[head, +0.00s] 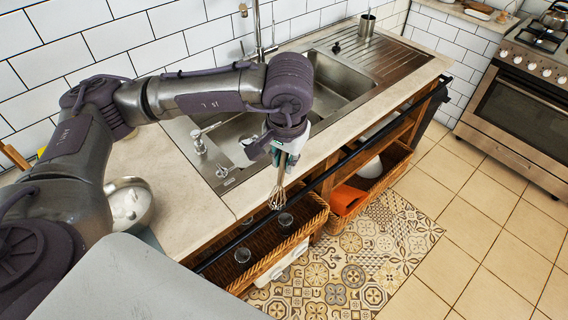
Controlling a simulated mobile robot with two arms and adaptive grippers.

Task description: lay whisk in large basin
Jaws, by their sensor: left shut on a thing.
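My left gripper (284,152) is shut on the whisk (280,178), gripping its handle, with the wire head hanging down. In the picture the whisk shows in front of the counter's front edge, above the wicker baskets. The steel sink has two basins. One basin (338,78) lies behind and to the right of my gripper, and its inside looks empty where it shows. The other basin (222,133) lies to the left and is partly hidden by my left arm. My right gripper is not in view.
A tap (259,28) stands behind the sink, and a steel cup (367,25) stands at its far end. Wicker baskets (297,237) with glasses sit under the counter, behind a dark rail (330,172). A metal bowl (131,204) is at left. The ribbed drainboard (385,55) is mostly clear.

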